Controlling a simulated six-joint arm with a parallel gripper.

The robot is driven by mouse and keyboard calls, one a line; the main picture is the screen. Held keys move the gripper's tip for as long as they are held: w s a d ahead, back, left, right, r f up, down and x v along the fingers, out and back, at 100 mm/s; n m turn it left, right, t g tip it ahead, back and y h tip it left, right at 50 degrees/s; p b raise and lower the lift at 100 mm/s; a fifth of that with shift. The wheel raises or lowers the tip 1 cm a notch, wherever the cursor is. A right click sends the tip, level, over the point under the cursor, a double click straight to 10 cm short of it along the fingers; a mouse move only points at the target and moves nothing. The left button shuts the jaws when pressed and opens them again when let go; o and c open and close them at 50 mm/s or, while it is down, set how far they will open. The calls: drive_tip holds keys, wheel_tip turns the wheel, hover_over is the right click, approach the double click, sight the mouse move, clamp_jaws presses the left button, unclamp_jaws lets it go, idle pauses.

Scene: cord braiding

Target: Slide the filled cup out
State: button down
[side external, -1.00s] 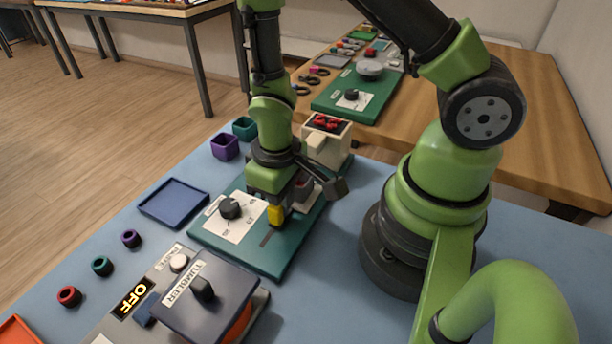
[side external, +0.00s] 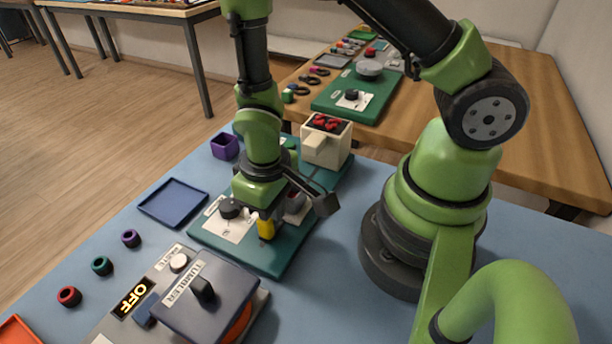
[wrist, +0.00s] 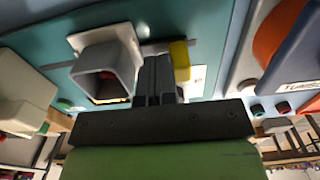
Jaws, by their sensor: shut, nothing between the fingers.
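A grey square cup (wrist: 128,48) stands on the teal board (side external: 262,262), left of my fingers in the wrist view. It is partly hidden behind my gripper in the side view (side external: 295,205). A yellow block (side external: 267,230) sits on the board's slot and shows in the wrist view (wrist: 180,60) right beside my fingers. My gripper (wrist: 154,65) is shut and empty between the cup and the yellow block. I cannot tell whether it touches the block.
A cream hopper (side external: 328,140) with red pieces stands at the board's back end. A black dial (side external: 229,208) is close left of my gripper. The tumbler box (side external: 212,295) is in front, its display reading OFF. A blue tray (side external: 173,203) and a purple bin (side external: 224,146) lie left.

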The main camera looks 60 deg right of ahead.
drive_tip(key=shift+d, duration=0.2)
drive_tip(key=shift+d, duration=0.4)
wheel_tip(320, 180, up, 11)
idle(0.7)
drive_tip(key=s+d+r+m+t+y, duration=0.1)
drive_tip(key=s+r+m+t, duration=0.1)
drive_tip(key=r, duration=0.6)
drive_tip(key=s+d+r+m+t+y, duration=0.1)
drive_tip(key=s+d+r+m+t, duration=0.1)
drive_tip(key=s+r+t, duration=0.3)
wheel_tip(320, 180, up, 3)
drive_tip(key=shift+s+r, duration=0.1)
drive_tip(key=shift+s, duration=0.15)
